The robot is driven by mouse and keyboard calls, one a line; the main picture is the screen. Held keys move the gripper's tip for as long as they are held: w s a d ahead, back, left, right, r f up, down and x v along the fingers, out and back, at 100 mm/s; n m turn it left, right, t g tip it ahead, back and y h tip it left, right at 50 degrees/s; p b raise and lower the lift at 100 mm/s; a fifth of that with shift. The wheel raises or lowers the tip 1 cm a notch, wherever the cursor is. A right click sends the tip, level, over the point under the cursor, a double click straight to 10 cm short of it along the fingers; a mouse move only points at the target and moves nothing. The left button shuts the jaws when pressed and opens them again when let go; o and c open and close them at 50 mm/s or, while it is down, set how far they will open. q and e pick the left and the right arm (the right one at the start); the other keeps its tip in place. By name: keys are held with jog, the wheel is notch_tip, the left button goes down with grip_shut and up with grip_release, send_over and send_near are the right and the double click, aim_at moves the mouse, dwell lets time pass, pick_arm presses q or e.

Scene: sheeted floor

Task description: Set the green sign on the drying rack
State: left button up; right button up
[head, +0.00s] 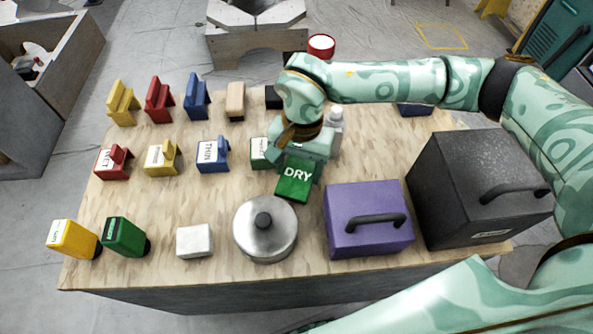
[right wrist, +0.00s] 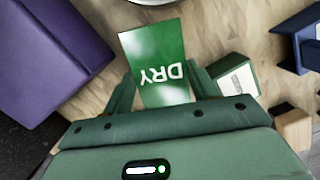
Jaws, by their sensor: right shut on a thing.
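The green sign (head: 295,180), lettered DRY, is held in my right gripper (head: 300,160) above the wooden table top, behind the pot and left of the purple box. In the right wrist view the sign (right wrist: 155,60) sits between the two fingers of my right gripper (right wrist: 160,88), its lettering upside down. The gripper is shut on it. I cannot make out a drying rack for certain in either view. My left gripper is not in view.
A lidded steel pot (head: 265,228), a purple box (head: 368,220) and a black case (head: 478,185) stand close in front and right. A green block (head: 259,153) is just left of my gripper. Several coloured stands line the table (head: 215,185). A white block (head: 194,241) is front left.

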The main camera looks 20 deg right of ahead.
notch_tip(320, 180, down, 3)
jog(key=shift+s+r+b, duration=0.1)
jog(key=shift+r+b, duration=0.05)
jog(key=shift+b, duration=0.25)
jog(key=shift+r, duration=0.15)
jog(key=o, duration=1)
jog(key=shift+c, duration=0.2)
